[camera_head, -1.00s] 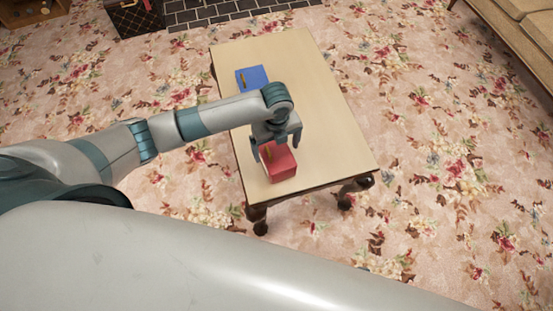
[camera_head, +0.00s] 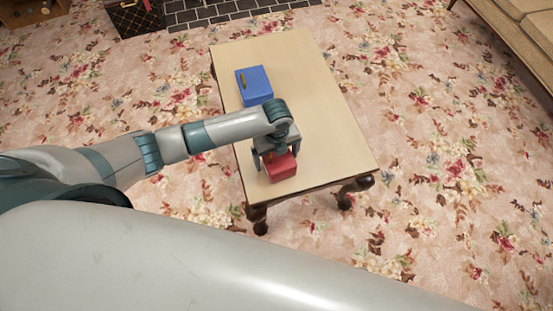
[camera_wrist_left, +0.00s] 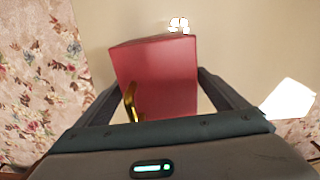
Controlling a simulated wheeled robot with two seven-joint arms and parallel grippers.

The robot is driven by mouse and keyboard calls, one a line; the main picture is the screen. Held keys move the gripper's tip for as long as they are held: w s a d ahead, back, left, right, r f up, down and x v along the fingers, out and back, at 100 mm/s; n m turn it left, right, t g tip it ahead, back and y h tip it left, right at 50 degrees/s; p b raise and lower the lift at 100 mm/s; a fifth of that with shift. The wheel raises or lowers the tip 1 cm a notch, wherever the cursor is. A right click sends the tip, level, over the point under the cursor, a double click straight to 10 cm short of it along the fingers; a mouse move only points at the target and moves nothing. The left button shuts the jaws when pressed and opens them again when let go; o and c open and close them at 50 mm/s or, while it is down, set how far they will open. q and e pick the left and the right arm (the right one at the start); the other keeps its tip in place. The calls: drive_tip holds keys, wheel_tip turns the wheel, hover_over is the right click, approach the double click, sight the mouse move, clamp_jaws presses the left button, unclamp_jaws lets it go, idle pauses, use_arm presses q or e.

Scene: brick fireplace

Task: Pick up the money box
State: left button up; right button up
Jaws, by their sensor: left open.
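A red box (camera_head: 283,168) with a gold strip on it sits near the front end of the wooden table; I take it to be the money box. A blue box (camera_head: 255,86), also with a gold strip, stands farther back on the same table. My left gripper (camera_head: 276,161) is open, low over the red box, with a finger on either side of it. In the left wrist view the red box (camera_wrist_left: 160,75) stands between the two open fingers (camera_wrist_left: 160,95). I cannot tell whether they touch it. My right gripper is not in view.
The wooden table (camera_head: 320,110) is otherwise bare, with free room on its right side. Floral carpet (camera_head: 440,150) surrounds it. A sofa (camera_head: 520,40) is at the upper right, and a dark case (camera_head: 135,18) stands at the back left.

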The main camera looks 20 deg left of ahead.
use_arm(q)
drive_tip(key=shift+c, duration=0.7)
drive_tip(key=c, duration=1.2)
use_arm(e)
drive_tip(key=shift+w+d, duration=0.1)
use_arm(q)
drive_tip(key=shift+r, duration=0.1)
drive_tip(key=shift+w+r, duration=0.1)
drive_tip(key=shift+r, duration=0.35)
drive_tip(key=r, duration=0.3)
drive_tip(key=shift+d+r, duration=0.2)
drive_tip(key=shift+d, duration=0.1)
drive_tip(key=w+d+r+b, duration=0.1)
drive_tip(key=w+d+r, duration=0.2)
drive_tip(key=d+r, duration=0.3)
drive_tip(key=d, duration=0.4)
drive_tip(key=shift+w+d+r, duration=0.2)
drive_tip(key=shift+d+r, duration=0.1)
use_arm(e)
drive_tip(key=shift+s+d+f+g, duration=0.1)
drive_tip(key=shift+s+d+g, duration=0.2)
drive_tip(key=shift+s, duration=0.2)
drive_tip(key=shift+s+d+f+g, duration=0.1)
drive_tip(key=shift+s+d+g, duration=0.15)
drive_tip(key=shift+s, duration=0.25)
